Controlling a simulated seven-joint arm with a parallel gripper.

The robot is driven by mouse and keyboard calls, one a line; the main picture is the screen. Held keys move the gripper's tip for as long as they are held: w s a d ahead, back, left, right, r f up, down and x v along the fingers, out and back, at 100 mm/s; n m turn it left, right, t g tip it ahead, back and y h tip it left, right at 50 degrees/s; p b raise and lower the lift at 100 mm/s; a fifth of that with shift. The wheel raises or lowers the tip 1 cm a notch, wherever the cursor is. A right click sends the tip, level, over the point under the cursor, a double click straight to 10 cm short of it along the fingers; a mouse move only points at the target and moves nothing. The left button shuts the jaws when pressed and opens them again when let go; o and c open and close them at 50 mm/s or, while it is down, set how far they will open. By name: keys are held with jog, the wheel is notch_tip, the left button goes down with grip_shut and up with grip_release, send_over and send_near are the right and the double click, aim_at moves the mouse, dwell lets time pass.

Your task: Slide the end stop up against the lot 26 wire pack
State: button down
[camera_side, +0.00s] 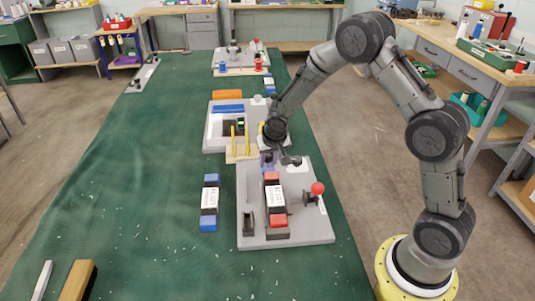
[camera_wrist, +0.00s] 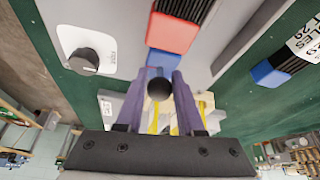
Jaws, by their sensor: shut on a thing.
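A wire pack (camera_side: 274,200) with red end blocks, a dark body and a white label lies on the grey plate. Its lot number is too small to read. My gripper (camera_side: 267,160) is at the pack's far end. In the wrist view its purple fingers are shut on a dark round knob (camera_wrist: 160,88), apparently the end stop's; the fingers hide its base.
A dark dial (camera_wrist: 83,60) sits on a white patch beside the fingers. A red-ball lever (camera_side: 317,188) and black upright (camera_side: 249,220) flank the pack. A blue-ended pack (camera_side: 209,200) lies left of the plate. Yellow pegs (camera_side: 240,140) stand behind it.

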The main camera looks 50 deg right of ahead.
jog(key=shift+s+a, duration=0.7)
jog(key=shift+a, duration=0.05)
jog(key=c, duration=0.5)
grip_release()
jog(key=shift+c, duration=0.2)
jog(key=v, duration=1.4)
